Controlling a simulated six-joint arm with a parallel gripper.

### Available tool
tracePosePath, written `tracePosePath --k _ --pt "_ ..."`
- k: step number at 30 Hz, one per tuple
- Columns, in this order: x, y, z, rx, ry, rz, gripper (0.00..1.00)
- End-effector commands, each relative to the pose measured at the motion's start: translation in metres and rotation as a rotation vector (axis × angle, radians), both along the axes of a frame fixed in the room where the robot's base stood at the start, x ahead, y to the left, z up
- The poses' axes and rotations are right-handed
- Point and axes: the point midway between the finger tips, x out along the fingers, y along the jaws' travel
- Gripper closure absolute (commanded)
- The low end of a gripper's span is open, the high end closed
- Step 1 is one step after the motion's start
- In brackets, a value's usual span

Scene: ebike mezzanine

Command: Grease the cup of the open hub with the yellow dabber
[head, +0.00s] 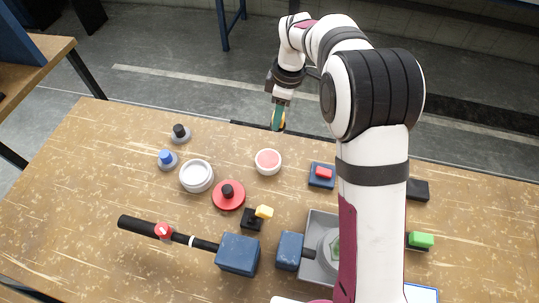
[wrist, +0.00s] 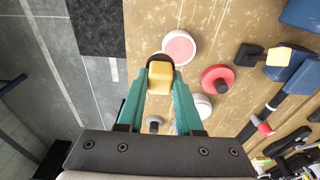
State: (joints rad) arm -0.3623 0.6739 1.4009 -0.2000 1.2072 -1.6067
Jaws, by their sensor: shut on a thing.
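My gripper (wrist: 160,88) is shut on a yellow block with a black end, which looks like the yellow dabber (wrist: 160,78). In the head view my gripper (head: 278,113) holds it in the air near the table's far edge, apart from everything on the table. A white-rimmed round cup with a pink face (head: 268,161) stands on the table closest to the gripper; it also shows in the wrist view (wrist: 179,47). A white open ring-shaped cup (head: 196,176) stands left of it. I cannot tell for sure which thing is the open hub.
A red disc with a black knob (head: 228,194), a black piece with a yellow block (head: 258,215) and a blue block on a long black bar (head: 238,254) lie nearer. A grey tray (head: 310,272) is partly hidden by my arm. The table's left part is mostly clear.

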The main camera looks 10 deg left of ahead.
Motion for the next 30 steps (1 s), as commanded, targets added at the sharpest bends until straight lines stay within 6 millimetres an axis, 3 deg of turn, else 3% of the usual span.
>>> tracePosePath --k 4,11,24,30 --pt "-0.001 0.001 0.000 0.000 0.000 0.000 1.00" --pt "-0.040 0.016 -0.011 0.000 0.001 0.002 1.00" --pt "-0.040 0.016 -0.063 0.000 0.002 0.000 1.00" --pt "-0.040 0.016 -0.070 0.001 0.000 0.000 1.00"
